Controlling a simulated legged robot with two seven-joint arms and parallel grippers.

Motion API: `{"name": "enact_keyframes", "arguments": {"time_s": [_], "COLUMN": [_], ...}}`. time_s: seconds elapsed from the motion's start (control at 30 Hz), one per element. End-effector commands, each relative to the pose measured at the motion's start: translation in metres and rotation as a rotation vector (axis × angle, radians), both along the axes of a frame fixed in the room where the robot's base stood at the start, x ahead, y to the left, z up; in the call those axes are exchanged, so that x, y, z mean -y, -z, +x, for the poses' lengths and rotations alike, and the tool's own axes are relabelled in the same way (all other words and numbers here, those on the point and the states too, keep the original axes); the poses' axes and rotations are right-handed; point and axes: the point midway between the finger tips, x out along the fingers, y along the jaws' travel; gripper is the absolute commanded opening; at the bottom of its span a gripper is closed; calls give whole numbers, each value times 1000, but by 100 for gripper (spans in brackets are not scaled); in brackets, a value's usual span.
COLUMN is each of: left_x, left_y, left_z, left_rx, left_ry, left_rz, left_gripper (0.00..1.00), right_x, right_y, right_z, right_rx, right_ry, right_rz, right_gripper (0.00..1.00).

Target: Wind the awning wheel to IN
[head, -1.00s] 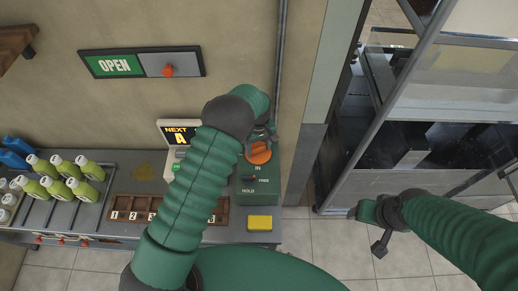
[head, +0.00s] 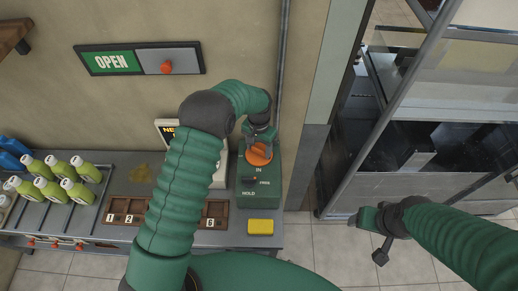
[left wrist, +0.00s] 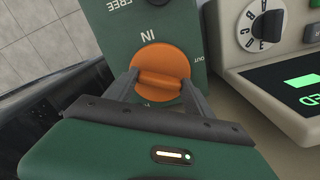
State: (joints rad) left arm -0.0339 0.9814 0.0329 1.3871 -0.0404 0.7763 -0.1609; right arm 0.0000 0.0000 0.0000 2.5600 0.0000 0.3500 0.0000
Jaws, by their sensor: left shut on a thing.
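The awning wheel (head: 259,154) is an orange round knob with a raised grip bar, on a green control box (head: 273,185). The box is marked IN, FREE and HOLD, with a small dark lever (head: 250,180) by FREE. In the left wrist view the orange wheel (left wrist: 161,68) sits between my left fingers, with IN above it and OUT partly seen beside it. My left gripper (head: 259,140) is shut on the wheel's grip bar. My right gripper (head: 372,232) hangs at the right over the floor, away from the box; its jaw opening is unclear.
A yellow block (head: 260,227) lies on the counter below the box. A numbered brown tray (head: 125,211) and several green-yellow bottles (head: 48,188) stand to the left. An OPEN sign (head: 112,62) hangs on the wall. A glass-and-metal frame (head: 400,110) stands at the right.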

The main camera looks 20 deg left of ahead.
Motion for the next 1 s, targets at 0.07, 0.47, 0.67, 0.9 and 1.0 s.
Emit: {"name": "enact_keyframes", "arguments": {"time_s": [0.07, 0.47, 0.67, 0.9, 1.0], "left_x": [-1, 0, 0, 1, 1], "left_y": [-3, -4, -4, -4, -4], "left_z": [7, 6, 6, 6, 6], "left_rx": [20, 19, 17, 17, 17], "left_ry": [69, 450, 638, 840, 907], "left_rz": [0, 3, 2, 3, 4], "left_gripper": [20, 20, 20, 20, 20], "right_x": [0, 0, 0, 0, 0], "right_y": [2, 6, 6, 5, 5], "right_z": [0, 0, 0, 0, 0], "right_rx": [0, 0, 0, 0, 0], "right_ry": [0, 0, 0, 0, 0], "right_rz": [0, 0, 0, 0, 0], "right_gripper": [69, 69, 69, 69, 69]}}
